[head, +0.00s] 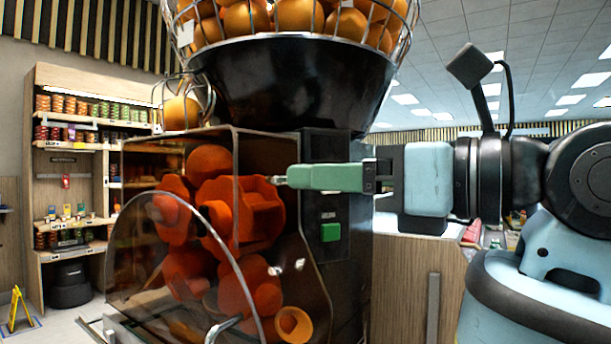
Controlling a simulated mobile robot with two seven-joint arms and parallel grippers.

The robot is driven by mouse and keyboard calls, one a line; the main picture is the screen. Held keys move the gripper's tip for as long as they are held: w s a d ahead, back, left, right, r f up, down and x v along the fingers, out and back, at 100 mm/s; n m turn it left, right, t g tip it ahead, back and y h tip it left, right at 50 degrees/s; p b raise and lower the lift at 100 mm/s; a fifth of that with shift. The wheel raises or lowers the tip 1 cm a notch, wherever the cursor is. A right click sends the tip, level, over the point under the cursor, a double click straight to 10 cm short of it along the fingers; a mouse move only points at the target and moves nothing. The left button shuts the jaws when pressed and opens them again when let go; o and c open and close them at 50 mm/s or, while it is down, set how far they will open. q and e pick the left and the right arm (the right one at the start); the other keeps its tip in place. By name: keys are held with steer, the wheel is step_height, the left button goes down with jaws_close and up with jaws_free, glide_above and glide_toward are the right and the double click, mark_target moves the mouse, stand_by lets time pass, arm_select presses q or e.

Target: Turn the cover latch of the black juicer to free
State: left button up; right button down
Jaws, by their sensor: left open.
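The black juicer (338,268) fills the middle of the head view, with a transparent, dark-tinted cover (125,262) over its orange squeezing drums (258,212). My left gripper (290,177) reaches in from the right side of the picture, its green fingers level and pointing left. Its tips are at the upper right edge of the cover, in front of the juicer's body. One finger hides the other from this side; the jaws are open. A small metal piece (277,180) shows right at the fingertips; I cannot tell whether it is the cover latch or whether the fingers touch it.
A wire basket of oranges (295,15) sits above the black bowl (290,85). A green button (330,232) is on the juicer's front below my gripper. A wooden counter (405,285) stands behind at right. Shelves (75,165) and a yellow floor sign (18,308) are far left.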

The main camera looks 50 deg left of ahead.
mark_target(280, 180)
arm_select(q)
steer(key=shift+x, duration=2.05)
steer(key=shift+c, duration=0.2)
steer(key=c, duration=0.9)
